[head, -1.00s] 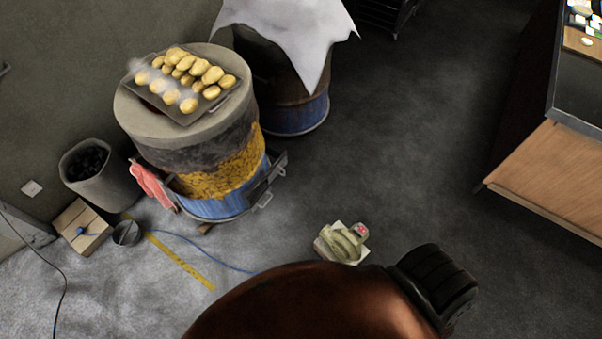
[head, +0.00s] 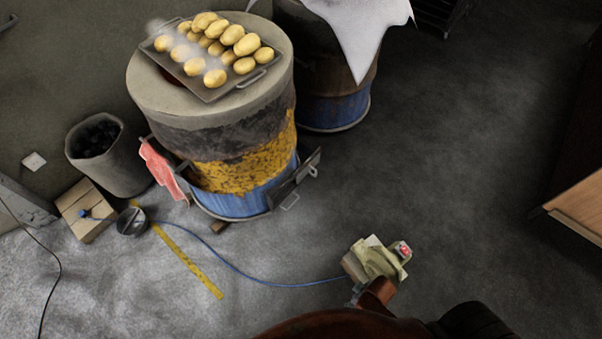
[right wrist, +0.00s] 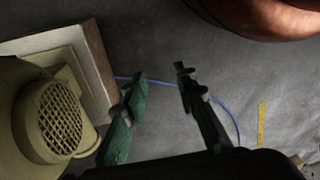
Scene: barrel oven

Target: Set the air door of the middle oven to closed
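A barrel oven (head: 240,165) with a blue base, yellow worn band and grey top stands at upper left in the head view. A dark metal flap (head: 294,181), apparently the air door, sticks out from its lower right side; its exact setting is hard to tell. A second barrel oven (head: 335,105) stands behind it under a white cloth. I cannot tell which one is the middle oven. My right gripper (right wrist: 161,75) is open and empty in the right wrist view, beside a cream blower (right wrist: 60,115). My left gripper is not in view.
The blower (head: 378,262) sits on the floor at lower centre, with a blue cord running left. A tray of potatoes (head: 216,93) lies on the front oven. A coal bin (head: 108,160) and cardboard box (head: 85,208) stand left.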

